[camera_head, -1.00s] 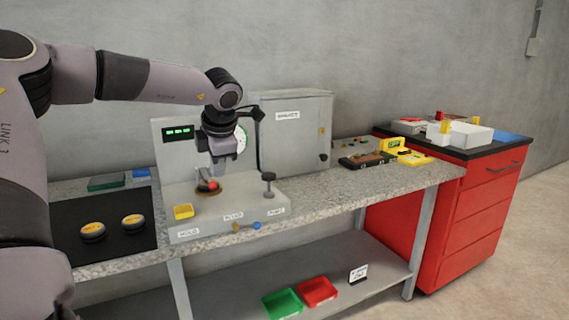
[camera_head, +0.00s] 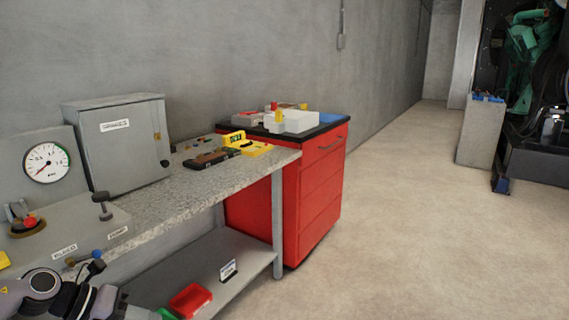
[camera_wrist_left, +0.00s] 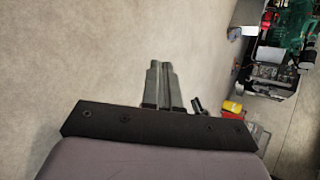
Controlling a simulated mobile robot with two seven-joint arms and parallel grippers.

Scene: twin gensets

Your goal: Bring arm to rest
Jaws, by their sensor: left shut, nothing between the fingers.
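My left arm (camera_head: 75,296) shows low at the left of the head view, in front of the bench. Its fingers cannot be made out there. In the left wrist view my left gripper (camera_wrist_left: 162,84) has its two fingers together with nothing between them. Behind the fingers is bare floor, and they touch nothing that I can see. My right gripper is in neither view.
The speckled bench (camera_head: 165,207) carries a gauge (camera_head: 47,163), a grey cabinet (camera_head: 128,147) and a red knob (camera_head: 29,222). A red drawer cabinet (camera_head: 310,188) stands beyond it. Open floor (camera_head: 420,220) lies to the right; a green machine (camera_head: 522,60) stands far right.

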